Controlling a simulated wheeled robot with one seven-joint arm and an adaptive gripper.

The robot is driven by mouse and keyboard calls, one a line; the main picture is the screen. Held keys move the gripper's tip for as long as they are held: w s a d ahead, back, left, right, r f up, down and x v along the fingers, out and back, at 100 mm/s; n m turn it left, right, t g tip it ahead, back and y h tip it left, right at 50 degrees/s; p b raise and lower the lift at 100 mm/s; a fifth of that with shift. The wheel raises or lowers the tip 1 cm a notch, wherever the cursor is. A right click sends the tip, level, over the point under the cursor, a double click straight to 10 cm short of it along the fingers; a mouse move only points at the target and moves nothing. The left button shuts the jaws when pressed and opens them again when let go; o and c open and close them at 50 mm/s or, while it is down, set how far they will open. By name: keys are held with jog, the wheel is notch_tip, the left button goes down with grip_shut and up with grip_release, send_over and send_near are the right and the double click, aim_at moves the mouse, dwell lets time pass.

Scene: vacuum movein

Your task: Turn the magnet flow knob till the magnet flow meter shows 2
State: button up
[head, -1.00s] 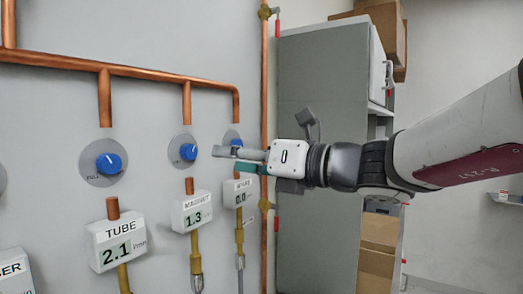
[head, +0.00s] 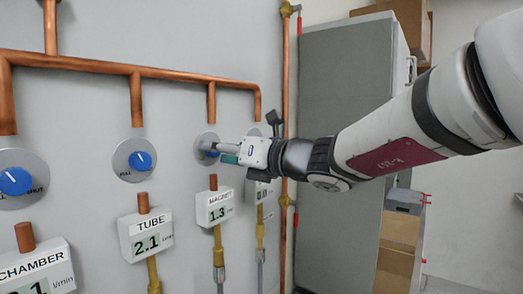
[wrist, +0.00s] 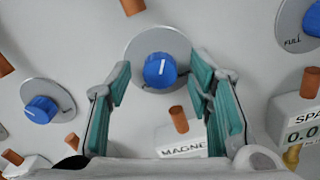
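The blue magnet flow knob (head: 210,153) sits on a round grey plate above the magnet flow meter (head: 216,208), which reads 1.3. In the wrist view the knob (wrist: 160,70) is in the middle, its white mark pointing roughly up. My gripper (head: 213,147) is at the magnet knob and partly covers it. In the wrist view its teal-padded fingers (wrist: 160,66) are open, one on each side of the knob, with gaps showing. The magnet meter's label (wrist: 182,151) is partly hidden there and its number is out of sight.
The tube knob (head: 141,161) and tube meter (head: 146,233), reading 2.1, are to the left. The chamber knob (head: 15,181) is at far left. The spare meter (wrist: 300,118) is to the right. Copper pipes (head: 110,65) run above; a grey cabinet (head: 340,130) stands at right.

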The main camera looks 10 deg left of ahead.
grip_shut()
jog(key=shift+n+b, duration=0.3)
jog(key=n+b, duration=1)
jog(key=shift+b, duration=0.4)
jog(key=shift+n, duration=0.3)
jog(key=shift+s, duration=0.1)
jog(key=shift+o, duration=0.9)
grip_release()
